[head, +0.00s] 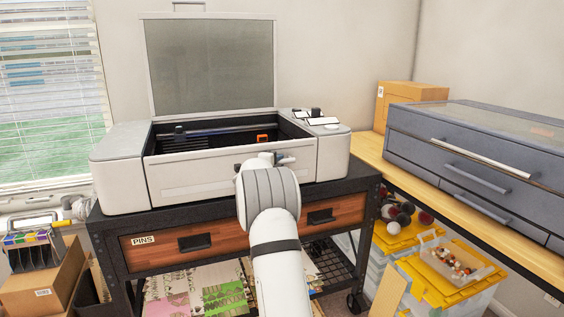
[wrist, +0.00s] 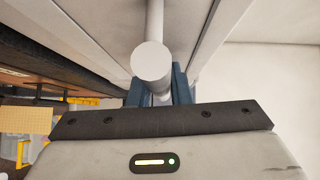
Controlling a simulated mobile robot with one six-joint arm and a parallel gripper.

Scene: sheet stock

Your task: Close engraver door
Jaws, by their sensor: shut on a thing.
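The engraver (head: 120,165) is a white box on a black-framed cabinet in the head view. Its lid (head: 210,65), with a grey window, stands upright and open, showing the dark inside (head: 190,140). My gripper (head: 268,160) is at the upper front edge, right of centre, and my wrist hides part of the front panel (head: 195,185). In the wrist view my gripper (wrist: 158,88) has its blue-grey fingers shut on a round white bar handle (wrist: 151,61), whose end faces the camera. Pale panels lie behind it. My arm hides how the handle joins the engraver in the head view.
The cabinet has a wooden drawer front (head: 160,250) labelled PINS. A grey drawer unit (head: 480,150) and a cardboard box (head: 400,100) stand on the wooden bench at right. Yellow-lidded bins (head: 425,290) sit below. Window blinds (head: 50,90) are at left.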

